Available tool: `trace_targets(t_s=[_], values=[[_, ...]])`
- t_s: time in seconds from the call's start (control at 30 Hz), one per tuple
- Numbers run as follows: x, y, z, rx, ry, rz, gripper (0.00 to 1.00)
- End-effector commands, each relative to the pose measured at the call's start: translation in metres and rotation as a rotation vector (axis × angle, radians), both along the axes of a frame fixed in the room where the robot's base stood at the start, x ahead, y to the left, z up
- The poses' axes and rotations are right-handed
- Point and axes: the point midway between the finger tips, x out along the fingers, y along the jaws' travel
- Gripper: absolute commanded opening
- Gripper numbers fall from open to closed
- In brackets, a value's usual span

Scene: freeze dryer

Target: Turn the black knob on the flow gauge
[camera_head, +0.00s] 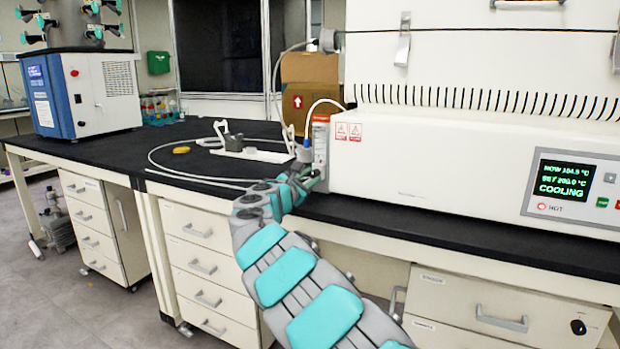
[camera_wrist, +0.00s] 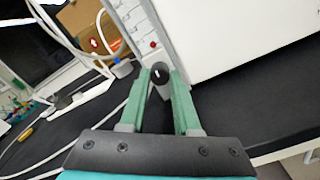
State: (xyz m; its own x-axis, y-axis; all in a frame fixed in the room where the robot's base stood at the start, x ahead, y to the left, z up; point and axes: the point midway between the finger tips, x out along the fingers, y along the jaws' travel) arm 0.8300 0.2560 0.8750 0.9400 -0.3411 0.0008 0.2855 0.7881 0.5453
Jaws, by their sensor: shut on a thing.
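The flow gauge (camera_head: 320,146) is a narrow upright unit at the left end of the big white machine, and in the wrist view it is the white column (camera_wrist: 136,30). Its black knob (camera_wrist: 160,74), with a white mark, sits low on it. My gripper (camera_wrist: 162,76) has its two green fingers on either side of the knob, shut on it. In the head view my gripper (camera_head: 308,176) is at the gauge's lower end, and my arm hides the knob there.
The white machine (camera_head: 430,160) with a lit display (camera_head: 564,182) stands to the right of the gauge. A white stand (camera_head: 250,152), pale tubing and a yellow object (camera_head: 181,150) lie left on the black bench top (camera_head: 170,135). A cardboard box (camera_head: 309,85) is behind.

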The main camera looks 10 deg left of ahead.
Motion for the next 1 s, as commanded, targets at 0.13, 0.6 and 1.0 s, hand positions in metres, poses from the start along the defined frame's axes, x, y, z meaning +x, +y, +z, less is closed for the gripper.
trace_targets(t_s=[0.13,0.6,1.0], values=[[-0.0002,0.0020,-0.0022,-0.004,0.004,0.003,0.00],[-0.0002,0.0010,-0.0016,-0.003,0.003,0.001,0.56],[-0.0039,0.0022,-0.0007,-0.004,0.002,0.001,0.61]])
